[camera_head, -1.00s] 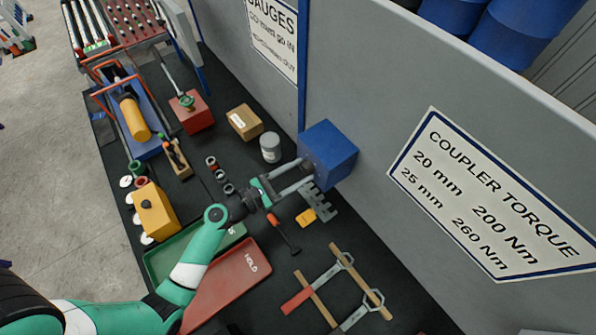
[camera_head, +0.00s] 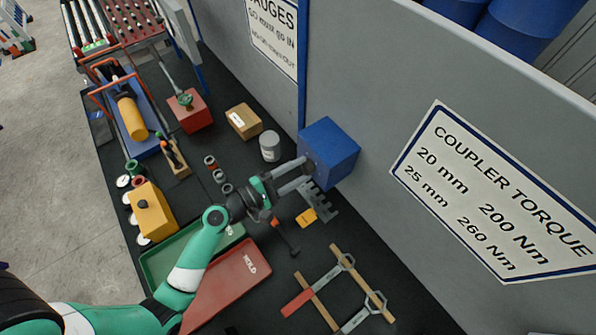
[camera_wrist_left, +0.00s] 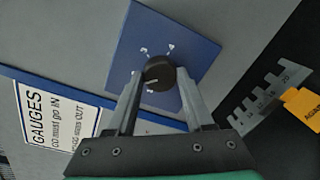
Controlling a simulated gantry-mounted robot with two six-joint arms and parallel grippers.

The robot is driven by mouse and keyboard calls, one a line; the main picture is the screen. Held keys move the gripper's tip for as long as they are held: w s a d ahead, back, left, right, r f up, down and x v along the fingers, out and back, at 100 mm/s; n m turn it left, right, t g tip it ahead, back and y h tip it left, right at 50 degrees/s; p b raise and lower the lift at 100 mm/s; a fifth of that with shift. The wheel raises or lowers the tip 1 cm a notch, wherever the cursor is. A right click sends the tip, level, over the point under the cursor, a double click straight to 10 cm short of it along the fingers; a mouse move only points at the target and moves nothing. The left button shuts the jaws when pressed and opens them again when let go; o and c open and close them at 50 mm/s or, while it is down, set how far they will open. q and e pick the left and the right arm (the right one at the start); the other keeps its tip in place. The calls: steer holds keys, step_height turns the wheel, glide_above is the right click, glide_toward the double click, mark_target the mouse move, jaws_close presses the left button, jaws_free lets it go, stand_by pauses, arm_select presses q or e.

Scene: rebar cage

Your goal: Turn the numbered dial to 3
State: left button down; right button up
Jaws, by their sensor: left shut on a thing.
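The numbered dial is a dark round knob (camera_wrist_left: 159,73) on the face of a blue box (camera_head: 334,152) at the wall. White marks surround the knob in the left wrist view, too small to read surely. My left gripper (camera_head: 302,172) reaches the box face from the left. In the left wrist view its two fingers (camera_wrist_left: 160,88) stand on either side of the knob and are shut on it. In the head view the knob is hidden by the box and fingers. My right gripper is not in view.
A grey toothed gauge (camera_head: 322,203) and a yellow tag (camera_head: 306,218) lie below the box. A grey can (camera_head: 270,146) and a cardboard box (camera_head: 244,121) stand to its left. Green (camera_head: 160,262) and red (camera_head: 243,277) trays lie under my left arm.

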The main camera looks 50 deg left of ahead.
arm_select(q)
steer(key=m+b, duration=0.1)
steer(key=m, duration=0.2)
steer(key=shift+f+m, duration=0.1)
steer(key=shift+m, duration=0.2)
steer(key=m+b, duration=0.1)
steer(key=m, duration=0.2)
steer(key=shift+d+y, duration=0.1)
steer(key=shift+y, duration=0.3)
steer(key=m+b, duration=0.2)
steer(key=m, duration=0.1)
steer(key=shift+m, duration=0.4)
steer(key=shift+m+b, duration=0.6)
steer(key=shift+m, duration=0.9)
steer(key=shift+c, duration=1.4)
jaws_free()
